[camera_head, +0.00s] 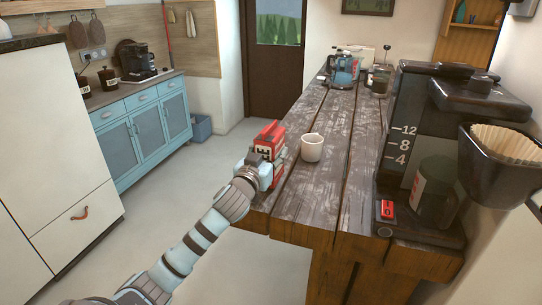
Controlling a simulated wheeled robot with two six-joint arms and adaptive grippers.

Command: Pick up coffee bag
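The coffee bag (270,137) is red with white and dark lettering. It stands upright at the left edge of the wooden table (342,125), left of a white mug. My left arm comes in from the bottom left, and its gripper (266,162) is right at the bag, overlapping its lower part. The hand hides the lower part of the bag and most of the fingers, so I cannot tell whether they are closed on it. I also cannot tell whether the bag touches the table. My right gripper is not in view.
The white mug (312,147) stands close to the right of the bag. A large black coffee maker (408,135) with a filter basket (498,165) fills the table's right side. A blue kettle (341,70) and a jar (378,79) stand at the far end. The table's middle is clear.

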